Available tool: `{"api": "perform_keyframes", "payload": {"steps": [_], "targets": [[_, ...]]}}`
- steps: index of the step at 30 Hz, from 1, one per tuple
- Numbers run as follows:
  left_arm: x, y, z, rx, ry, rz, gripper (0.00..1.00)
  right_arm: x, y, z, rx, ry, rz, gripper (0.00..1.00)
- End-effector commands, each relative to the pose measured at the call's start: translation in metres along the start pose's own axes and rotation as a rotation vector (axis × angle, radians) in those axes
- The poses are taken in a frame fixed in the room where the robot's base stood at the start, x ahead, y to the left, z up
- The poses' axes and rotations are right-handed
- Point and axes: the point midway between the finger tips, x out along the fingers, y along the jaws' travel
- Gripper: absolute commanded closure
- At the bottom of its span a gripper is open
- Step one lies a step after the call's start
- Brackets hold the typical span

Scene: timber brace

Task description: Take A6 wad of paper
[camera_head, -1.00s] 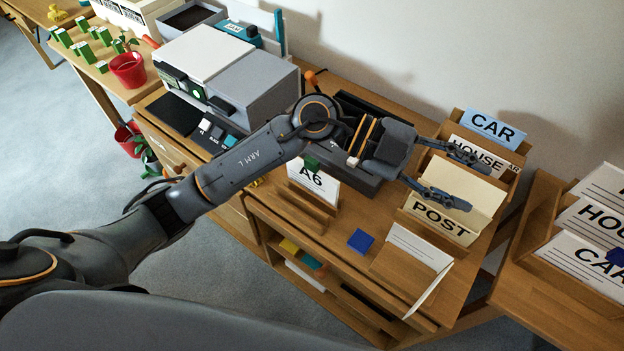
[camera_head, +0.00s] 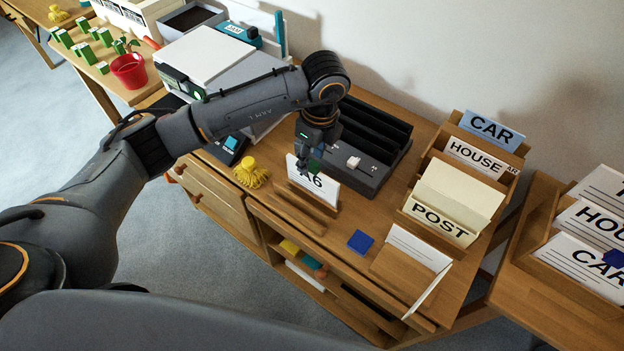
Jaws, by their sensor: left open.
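The A6 wad of paper (camera_head: 325,190) is a white upright stack with black "A6" lettering. It stands in a wooden holder (camera_head: 299,209) near the front of the desk. My left gripper (camera_head: 306,165) points down at the wad's upper left part and covers some of the lettering. It is open. I cannot tell whether its fingers touch the paper or straddle it. My right gripper is not in view.
A dark slotted tray (camera_head: 368,180) stands just behind the wad. A yellow tasselled object (camera_head: 251,174) lies to the left and a blue block (camera_head: 361,242) to the right. Sorters with POST (camera_head: 440,224), HOUSE and CAR labels stand further right.

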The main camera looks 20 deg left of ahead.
Motion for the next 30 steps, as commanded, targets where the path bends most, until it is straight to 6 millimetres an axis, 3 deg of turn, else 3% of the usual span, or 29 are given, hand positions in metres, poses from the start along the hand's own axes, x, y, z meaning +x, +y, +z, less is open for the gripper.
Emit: {"api": "perform_keyframes", "payload": {"steps": [8,16,25,26,30], "targets": [[0.022,0.0,-0.001,0.0,0.001,0.002,0.58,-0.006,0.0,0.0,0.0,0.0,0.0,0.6],[0.061,-0.002,-0.003,0.001,0.001,0.002,0.58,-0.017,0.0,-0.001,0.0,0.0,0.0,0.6],[0.068,-0.003,-0.003,0.003,0.002,-0.002,0.58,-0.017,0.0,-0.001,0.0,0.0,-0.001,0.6],[0.068,-0.003,-0.003,0.003,0.002,-0.002,0.61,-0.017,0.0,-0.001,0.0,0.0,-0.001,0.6],[0.067,-0.003,-0.003,0.002,0.002,-0.002,0.89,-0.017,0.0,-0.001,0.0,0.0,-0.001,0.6]]}}
